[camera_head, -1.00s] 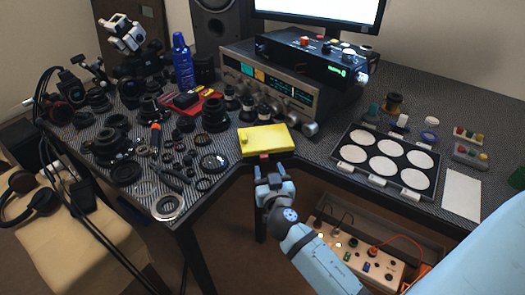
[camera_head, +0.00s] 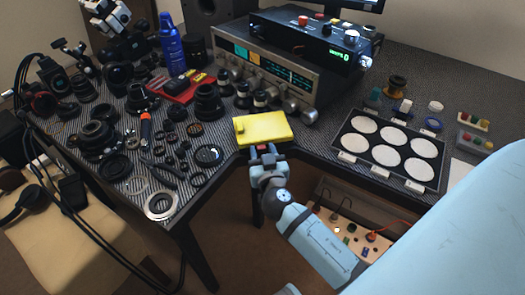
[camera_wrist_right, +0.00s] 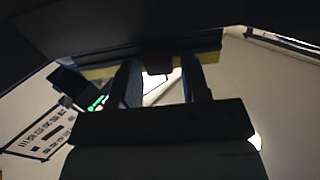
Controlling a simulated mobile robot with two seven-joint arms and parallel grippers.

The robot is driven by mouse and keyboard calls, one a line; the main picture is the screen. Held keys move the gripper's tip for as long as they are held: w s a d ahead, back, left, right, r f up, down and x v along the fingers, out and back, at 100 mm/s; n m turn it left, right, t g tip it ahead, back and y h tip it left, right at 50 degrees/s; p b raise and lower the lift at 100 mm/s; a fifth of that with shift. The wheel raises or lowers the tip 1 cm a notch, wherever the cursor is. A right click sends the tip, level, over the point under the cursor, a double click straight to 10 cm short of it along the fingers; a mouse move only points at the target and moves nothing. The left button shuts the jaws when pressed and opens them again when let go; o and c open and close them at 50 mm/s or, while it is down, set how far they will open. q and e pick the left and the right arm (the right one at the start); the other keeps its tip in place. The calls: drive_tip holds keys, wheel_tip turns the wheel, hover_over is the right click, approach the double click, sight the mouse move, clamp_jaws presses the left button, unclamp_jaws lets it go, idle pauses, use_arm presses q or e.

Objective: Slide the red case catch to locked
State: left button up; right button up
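The yellow case (camera_head: 262,128) lies flat on the dark table top by its inner corner edge. In the right wrist view, its yellow edge (camera_wrist_right: 97,72) runs across the top. The red catch (camera_wrist_right: 157,68) shows as a small dark red block on that edge. My right gripper (camera_head: 265,156) is just in front of the case. In the wrist view, its two fingers (camera_wrist_right: 163,80) stand apart on either side of the catch, with visible gaps. In the head view the gripper largely hides the catch. My left gripper is not in view.
A stereo receiver (camera_head: 265,75) stands behind the case. Lens parts and tools crowd the table to the left. A tray of white discs (camera_head: 385,180) lies to the right. A box with switches (camera_head: 350,240) is below the table edge.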

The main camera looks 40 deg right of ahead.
clamp_jaws()
drive_tip(key=d, duration=0.1)
drive_tip(key=s+d+b, duration=0.1)
drive_tip(key=shift+d, duration=0.3)
drive_tip(key=shift+o, duration=1.5)
unclamp_jaws()
drive_tip(key=shift+d, duration=0.1)
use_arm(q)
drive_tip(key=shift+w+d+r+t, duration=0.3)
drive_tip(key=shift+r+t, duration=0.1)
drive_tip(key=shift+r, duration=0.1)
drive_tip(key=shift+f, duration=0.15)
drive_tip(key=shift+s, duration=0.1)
